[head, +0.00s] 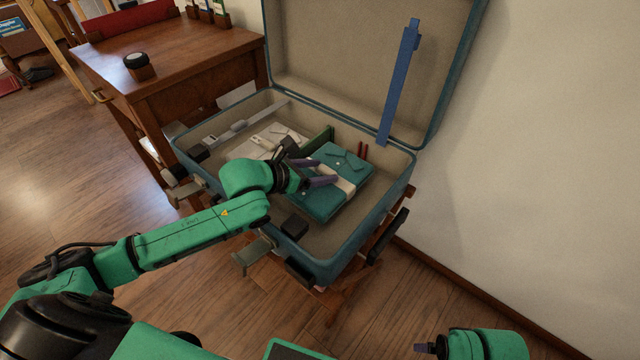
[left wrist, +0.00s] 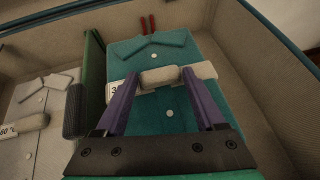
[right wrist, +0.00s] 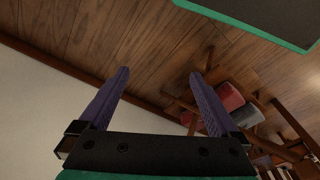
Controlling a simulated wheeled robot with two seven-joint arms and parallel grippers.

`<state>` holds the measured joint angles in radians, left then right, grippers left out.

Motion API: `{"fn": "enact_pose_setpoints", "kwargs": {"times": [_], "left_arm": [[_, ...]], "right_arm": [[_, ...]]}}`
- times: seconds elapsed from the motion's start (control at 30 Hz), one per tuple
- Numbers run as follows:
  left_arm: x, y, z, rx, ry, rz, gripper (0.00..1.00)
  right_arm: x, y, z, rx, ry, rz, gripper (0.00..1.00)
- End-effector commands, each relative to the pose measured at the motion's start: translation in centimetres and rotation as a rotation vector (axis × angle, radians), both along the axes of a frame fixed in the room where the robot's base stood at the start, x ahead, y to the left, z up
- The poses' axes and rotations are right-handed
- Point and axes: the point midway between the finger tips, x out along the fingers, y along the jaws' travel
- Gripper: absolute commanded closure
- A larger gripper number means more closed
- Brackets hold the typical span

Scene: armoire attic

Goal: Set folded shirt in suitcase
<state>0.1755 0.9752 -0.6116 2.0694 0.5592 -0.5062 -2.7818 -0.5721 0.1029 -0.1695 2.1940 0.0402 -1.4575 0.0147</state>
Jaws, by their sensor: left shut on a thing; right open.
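The open teal suitcase (head: 345,258) stands with its lid raised against the wall. A teal folded shirt (head: 322,204) lies in its right part, collar toward the lid, with a pale band and padded grip across it. My left gripper (head: 322,174) reaches into the suitcase over this shirt. In the left wrist view its fingers are shut on the padded grip (left wrist: 160,78) of the shirt (left wrist: 122,50). Whether the shirt fully rests on the suitcase floor is hard to tell. My right gripper (right wrist: 160,78) is open and empty, away from the suitcase, above the floor.
A pale folded shirt (head: 275,137) lies in the suitcase's left part, behind a green divider (head: 320,138). A blue strap (head: 400,85) hangs on the lid. A wooden desk (head: 170,55) stands at left, the wall (head: 550,150) at right.

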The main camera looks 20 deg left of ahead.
Motion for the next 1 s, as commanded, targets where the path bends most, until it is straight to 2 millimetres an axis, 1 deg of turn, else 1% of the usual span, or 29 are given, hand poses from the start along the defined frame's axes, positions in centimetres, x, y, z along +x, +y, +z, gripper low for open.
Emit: {"fn": "enact_pose_setpoints", "kwargs": {"times": [0.03,0.1,0.13,0.2,0.37,0.5,0.53,0.57,0.6,0.87,0.93,1.0], "left_arm": [[0.0,-0.1,-1.3,-0.004,0.003,0.001,1.00],[0.0,-0.1,-2.5,-0.005,0.002,0.001,1.00],[0.0,-0.1,-2.8,-0.004,0.000,0.001,1.00],[0.0,0.0,-3.1,-0.003,-0.001,0.001,1.00],[0.0,0.0,-2.9,-0.001,-0.002,0.000,1.00],[0.0,0.0,-3.2,-0.001,-0.001,0.000,1.00],[0.0,0.0,-3.2,0.000,0.001,0.000,0.17],[0.0,0.0,-3.2,0.000,0.001,0.000,0.06],[0.0,0.0,-3.2,0.000,0.001,0.000,0.00],[0.0,0.0,-3.0,-0.002,0.001,0.000,0.00],[-0.4,0.3,-2.8,0.001,0.003,0.001,0.00],[-1.2,0.9,-2.3,0.005,0.003,0.002,0.00]], "right_arm": [[0.0,0.1,0.5,0.004,-0.006,0.002,0.02],[-0.2,0.1,1.5,0.007,-0.007,0.004,0.02],[-0.2,0.1,1.8,0.008,-0.009,0.006,0.02],[-0.3,0.1,2.3,0.009,-0.008,0.007,0.02],[-0.3,0.1,2.3,0.008,-0.007,0.007,0.02],[-0.3,0.2,2.5,0.009,-0.009,0.008,0.02],[-0.3,0.1,2.6,0.010,-0.009,0.008,0.02],[-0.3,0.1,2.6,0.010,-0.009,0.008,0.02],[-0.3,0.1,2.5,0.009,-0.008,0.008,0.02],[-0.3,0.1,2.7,0.009,-0.011,0.008,0.02],[-0.2,0.1,2.6,0.009,-0.013,0.006,0.02],[-0.2,0.1,1.4,0.004,-0.001,0.005,0.02]]}}
